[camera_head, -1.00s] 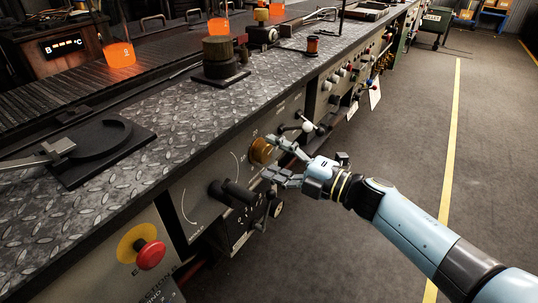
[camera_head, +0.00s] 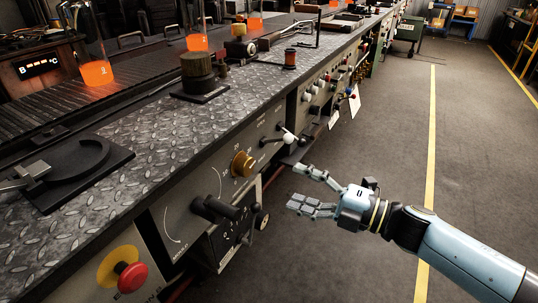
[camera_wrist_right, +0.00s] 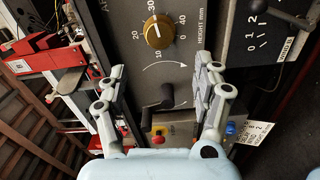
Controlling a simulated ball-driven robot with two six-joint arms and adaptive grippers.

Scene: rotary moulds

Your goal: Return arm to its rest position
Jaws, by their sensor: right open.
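My right gripper (camera_head: 306,188) is open and empty in the head view. It hangs in the air to the right of the machine's front panel, apart from it. In the right wrist view its two fingers (camera_wrist_right: 160,88) are spread, with the panel between and beyond them. The brass knob (camera_head: 243,164) on the panel is clear of the fingers, and it also shows in the wrist view (camera_wrist_right: 158,32) with a numbered scale marked "HEIGHT mm". My right arm (camera_head: 460,258) reaches in from the lower right. My left gripper is not in view.
A black handle (camera_head: 215,209) juts from the panel, with a red emergency button (camera_head: 132,277) lower left. A lever with a white ball (camera_head: 288,137) sticks out near the knob. Glowing glass vessels (camera_head: 96,73) stand on the machine. The floor (camera_head: 385,150) to the right is open.

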